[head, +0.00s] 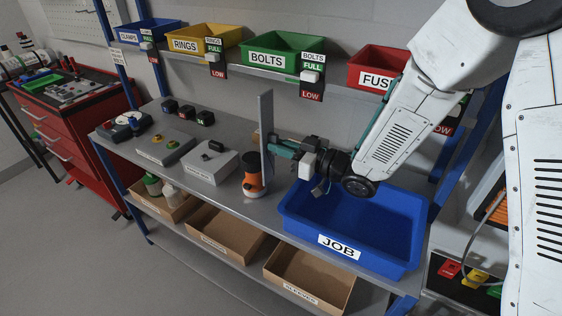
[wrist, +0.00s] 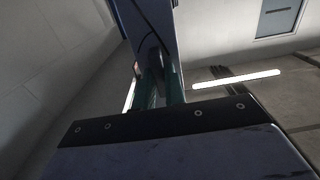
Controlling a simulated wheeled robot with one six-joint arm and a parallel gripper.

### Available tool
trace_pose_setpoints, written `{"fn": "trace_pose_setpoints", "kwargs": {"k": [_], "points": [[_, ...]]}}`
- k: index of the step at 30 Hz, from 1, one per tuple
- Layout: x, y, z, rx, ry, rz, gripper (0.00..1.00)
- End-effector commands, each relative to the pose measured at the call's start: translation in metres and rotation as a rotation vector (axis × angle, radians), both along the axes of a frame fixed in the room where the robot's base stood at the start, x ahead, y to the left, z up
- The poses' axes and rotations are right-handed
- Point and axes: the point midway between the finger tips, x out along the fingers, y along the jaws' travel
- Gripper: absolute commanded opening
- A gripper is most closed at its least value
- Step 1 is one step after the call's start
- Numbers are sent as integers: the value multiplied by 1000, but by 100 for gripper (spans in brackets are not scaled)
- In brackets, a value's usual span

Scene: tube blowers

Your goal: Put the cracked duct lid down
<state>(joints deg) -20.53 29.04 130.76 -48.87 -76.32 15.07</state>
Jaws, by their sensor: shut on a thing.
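The duct lid (head: 265,115) is a long, thin grey strip held upright above the bench. My gripper (head: 273,147) is shut on the duct lid from its right side, with its teal fingers at about the strip's middle. The lower end of the lid is close beside an orange and black tool; I cannot tell if they touch. In the wrist view the lid (wrist: 147,25) rises beyond the fingertips (wrist: 160,75).
The orange tool (head: 253,176) stands on the grey bench (head: 225,190). An empty blue JOB bin (head: 300,222) is to its right. Grey boxes (head: 210,165) stand left. Coloured bins, including BOLTS (head: 283,52), line the shelf behind. Open cardboard boxes (head: 215,232) are below.

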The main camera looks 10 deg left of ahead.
Motion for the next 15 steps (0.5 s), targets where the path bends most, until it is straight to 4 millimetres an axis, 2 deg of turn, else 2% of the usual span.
{"fn": "trace_pose_setpoints", "kwargs": {"k": [4, 10, 15], "points": [[0, 0, -12, -1, 1, 0, 0], [1, -1, -42, 0, 2, -1, 0], [1, -1, -49, 1, -1, -2, 0]]}}
